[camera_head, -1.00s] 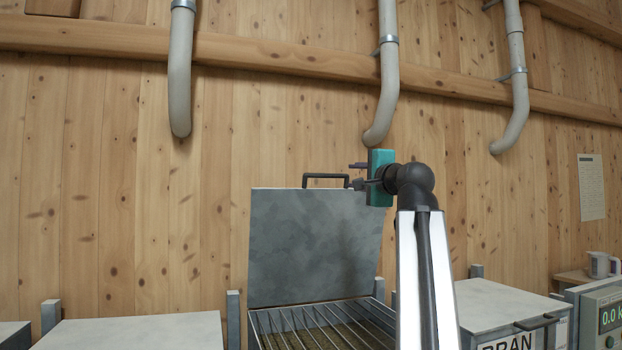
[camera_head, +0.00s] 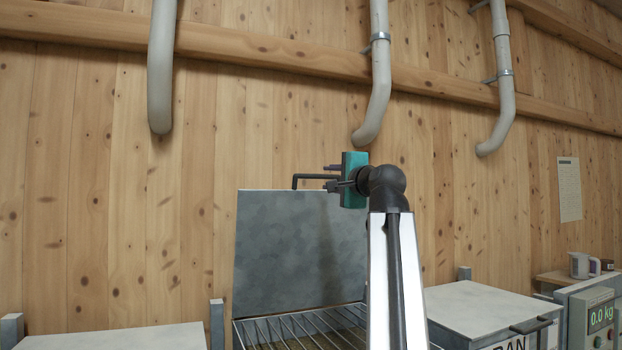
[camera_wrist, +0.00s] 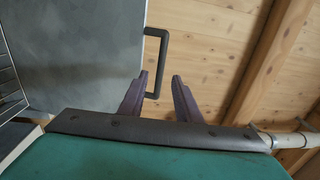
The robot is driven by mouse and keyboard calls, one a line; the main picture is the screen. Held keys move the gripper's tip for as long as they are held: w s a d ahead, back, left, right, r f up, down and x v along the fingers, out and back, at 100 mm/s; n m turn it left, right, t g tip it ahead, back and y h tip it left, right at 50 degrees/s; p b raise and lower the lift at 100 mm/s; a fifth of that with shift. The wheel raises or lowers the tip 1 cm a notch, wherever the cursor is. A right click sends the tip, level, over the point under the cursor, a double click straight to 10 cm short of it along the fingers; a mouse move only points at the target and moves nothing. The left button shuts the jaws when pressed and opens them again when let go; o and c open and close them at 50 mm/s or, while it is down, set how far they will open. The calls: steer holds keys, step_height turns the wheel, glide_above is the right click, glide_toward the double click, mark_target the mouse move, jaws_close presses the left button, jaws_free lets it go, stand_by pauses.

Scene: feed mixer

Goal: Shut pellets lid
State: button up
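A grey metal lid (camera_head: 290,250) stands raised, nearly upright, at the back of an open bin with a wire grate (camera_head: 300,328). No label of this bin shows, so I cannot read whether it is pellets. A dark bar handle (camera_head: 307,177) sits at the lid's top edge; it also shows in the wrist view (camera_wrist: 163,55). My gripper (camera_head: 331,176) is at the handle's right part. In the wrist view my gripper's two fingers (camera_wrist: 160,76) are apart, with the handle bar between them. A gap shows on the right side; contact on the left is unclear.
A closed bin marked BRAN (camera_head: 490,308) stands at the right, beside a scale display (camera_head: 601,316) reading 0.0 kg. Another closed grey bin top (camera_head: 120,338) is at the left. Pipes (camera_head: 378,90) hang along the wooden wall above.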

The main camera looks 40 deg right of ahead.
mark_target(318, 176)
steer(key=shift+w+d, duration=0.1)
steer(key=shift+w, duration=0.1)
steer(key=shift+b+x, duration=1.75)
steer(key=shift+x, duration=0.65)
steer(key=p+x, duration=0.3)
steer(key=x, duration=0.3)
steer(key=shift+w+d+r, duration=0.1)
steer(key=shift+w+r, duration=0.1)
steer(key=shift+w, duration=0.1)
steer(key=shift+p+x, duration=0.3)
steer(key=shift+x, duration=0.5)
steer(key=shift+f, duration=0.1)
